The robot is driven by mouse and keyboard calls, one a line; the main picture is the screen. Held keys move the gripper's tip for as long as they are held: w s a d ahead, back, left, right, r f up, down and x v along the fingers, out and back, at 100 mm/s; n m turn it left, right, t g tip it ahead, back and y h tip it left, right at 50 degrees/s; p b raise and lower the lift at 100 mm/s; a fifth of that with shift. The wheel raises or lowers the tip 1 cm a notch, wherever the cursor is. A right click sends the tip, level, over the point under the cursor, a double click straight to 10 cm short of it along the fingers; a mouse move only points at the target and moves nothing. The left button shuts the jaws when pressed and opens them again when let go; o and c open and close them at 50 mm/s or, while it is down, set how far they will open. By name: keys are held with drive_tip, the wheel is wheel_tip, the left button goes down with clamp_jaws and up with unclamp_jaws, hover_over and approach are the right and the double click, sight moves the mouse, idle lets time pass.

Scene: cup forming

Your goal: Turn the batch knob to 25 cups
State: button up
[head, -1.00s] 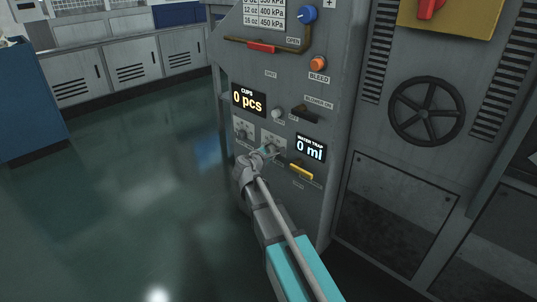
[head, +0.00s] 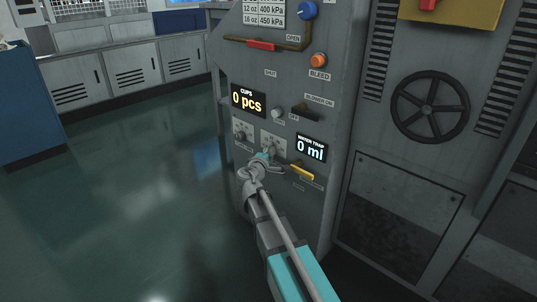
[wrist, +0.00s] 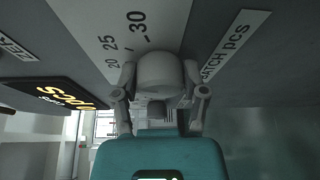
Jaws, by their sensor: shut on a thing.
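The batch knob (wrist: 160,72) is a round grey knob in the wrist view, in front of a white scale plate (wrist: 100,30) with the marks 20, 25 and 30. A "BATCH pcs" label (wrist: 228,52) lies to its right. My gripper (wrist: 160,95) has one finger on each side of the knob and is shut on it. In the head view my gripper (head: 264,157) is at the right one of two small dial plates (head: 274,142), and hides the knob there. I cannot tell which mark the knob's pointer faces.
The cups display (head: 248,101) reads 0 pcs, and the water trap display (head: 311,148) reads 0 ml. A yellow lever (head: 301,172) sits close right of my gripper. A second dial (head: 243,131) is to the left. A black blower switch (head: 304,112) is above.

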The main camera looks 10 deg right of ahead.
drive_tip(key=shift+s+d, duration=0.15)
drive_tip(key=shift+d, duration=0.05)
drive_tip(key=o, duration=1.2)
drive_tip(key=shift+a, duration=0.1)
drive_tip(key=shift+c, duration=0.2)
